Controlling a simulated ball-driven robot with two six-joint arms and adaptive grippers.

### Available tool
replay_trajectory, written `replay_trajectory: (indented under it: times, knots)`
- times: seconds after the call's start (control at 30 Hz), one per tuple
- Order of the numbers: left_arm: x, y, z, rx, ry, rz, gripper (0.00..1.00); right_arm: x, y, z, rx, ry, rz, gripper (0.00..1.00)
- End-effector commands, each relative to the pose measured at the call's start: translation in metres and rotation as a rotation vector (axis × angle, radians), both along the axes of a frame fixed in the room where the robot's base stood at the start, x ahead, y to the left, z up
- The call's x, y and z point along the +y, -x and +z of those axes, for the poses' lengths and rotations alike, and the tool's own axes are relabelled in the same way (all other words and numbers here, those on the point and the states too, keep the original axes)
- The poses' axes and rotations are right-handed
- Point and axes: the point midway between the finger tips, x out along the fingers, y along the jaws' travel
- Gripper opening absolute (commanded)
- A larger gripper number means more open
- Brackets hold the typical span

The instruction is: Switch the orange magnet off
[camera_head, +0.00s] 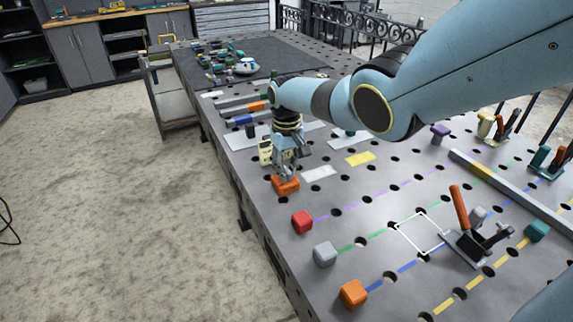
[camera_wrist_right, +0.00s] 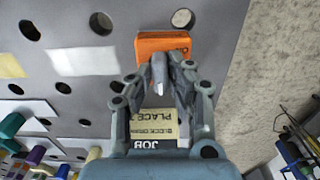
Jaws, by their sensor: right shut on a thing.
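The orange magnet (camera_head: 286,186) is a small block on the grey perforated table, near its left edge. It also shows at the top of the right wrist view (camera_wrist_right: 163,42). My right gripper (camera_head: 285,174) points down over it with its fingertips close together. In the right wrist view the fingertips (camera_wrist_right: 168,68) meet at the magnet's near side, with a small pale piece between them. The fingers hide most of that piece, and the switch's position cannot be told. My left gripper is not in view.
A printed cream card (camera_wrist_right: 155,124) stands close to the gripper. Red (camera_head: 302,222), grey (camera_head: 325,254) and orange (camera_head: 353,293) blocks lie along the near left edge. A toggle clamp (camera_head: 470,240) with an orange handle stands at right. A grey bar (camera_head: 510,188) crosses the right side.

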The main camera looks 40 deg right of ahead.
Motion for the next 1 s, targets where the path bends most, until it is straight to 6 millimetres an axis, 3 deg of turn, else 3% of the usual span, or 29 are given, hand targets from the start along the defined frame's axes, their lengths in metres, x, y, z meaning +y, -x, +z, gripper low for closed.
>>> replay_trajectory:
  times: [0.57, 0.6, 0.73, 1.0]
  knots:
    - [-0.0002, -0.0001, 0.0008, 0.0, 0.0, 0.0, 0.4, 0.0, -0.0001, 0.0001, 0.0, 0.0, -0.03, 0.0]
    - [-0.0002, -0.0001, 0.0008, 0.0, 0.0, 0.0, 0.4, -0.0001, -0.0002, 0.0001, 0.0, 0.0, -0.03, 0.2]
    - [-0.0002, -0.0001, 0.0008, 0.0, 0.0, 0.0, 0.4, 0.0001, -0.0001, 0.0001, 0.0, 0.0, -0.03, 0.37]
    - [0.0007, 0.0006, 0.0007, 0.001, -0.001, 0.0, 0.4, 0.0001, -0.0001, 0.0003, 0.0, 0.0, -0.029, 0.38]
